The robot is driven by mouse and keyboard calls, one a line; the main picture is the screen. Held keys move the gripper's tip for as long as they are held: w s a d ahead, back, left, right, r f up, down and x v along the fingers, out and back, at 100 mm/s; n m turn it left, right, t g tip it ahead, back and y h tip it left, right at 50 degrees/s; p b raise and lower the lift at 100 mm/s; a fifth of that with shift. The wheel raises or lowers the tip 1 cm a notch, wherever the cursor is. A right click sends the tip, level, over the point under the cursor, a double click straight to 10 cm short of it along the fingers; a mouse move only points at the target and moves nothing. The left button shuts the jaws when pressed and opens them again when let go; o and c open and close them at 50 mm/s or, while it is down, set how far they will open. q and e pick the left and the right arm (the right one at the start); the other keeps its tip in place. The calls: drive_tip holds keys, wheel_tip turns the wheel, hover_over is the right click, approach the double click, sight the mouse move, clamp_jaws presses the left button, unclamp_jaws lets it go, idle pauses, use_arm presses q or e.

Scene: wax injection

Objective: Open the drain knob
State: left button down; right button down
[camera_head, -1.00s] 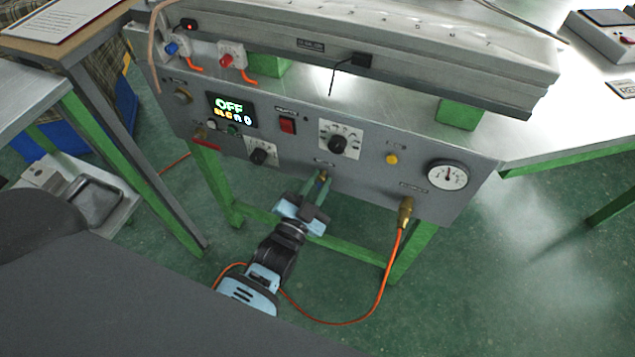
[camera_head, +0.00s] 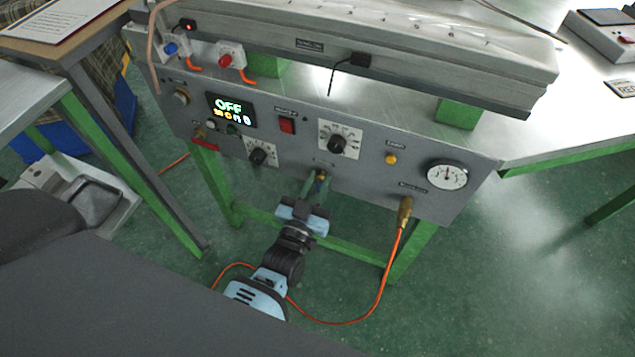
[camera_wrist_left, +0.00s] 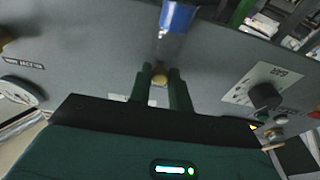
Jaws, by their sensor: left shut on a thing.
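The drain knob (camera_head: 321,177) is a small brass fitting low on the grey front panel. My left gripper (camera_head: 317,185) reaches up to it from below, with its green fingers on either side of it. In the left wrist view, the brass end (camera_wrist_left: 158,79) sits between the two fingertips (camera_wrist_left: 159,82), and the gripper is shut on it. The fingers partly hide the knob in the head view. My right gripper is not in view.
The panel carries an OFF display (camera_head: 232,110), a red switch (camera_head: 287,125), black dials (camera_head: 338,144), a yellow button (camera_head: 391,159) and a round gauge (camera_head: 447,174). An orange hose (camera_head: 385,285) hangs from a brass fitting (camera_head: 405,211) right of my arm. Green legs stand below.

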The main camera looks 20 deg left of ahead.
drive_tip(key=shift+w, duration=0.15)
use_arm(q)
drive_tip(key=c, duration=1.3)
unclamp_jaws()
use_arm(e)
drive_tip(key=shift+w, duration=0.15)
use_arm(q)
drive_tip(key=shift+s, duration=0.1)
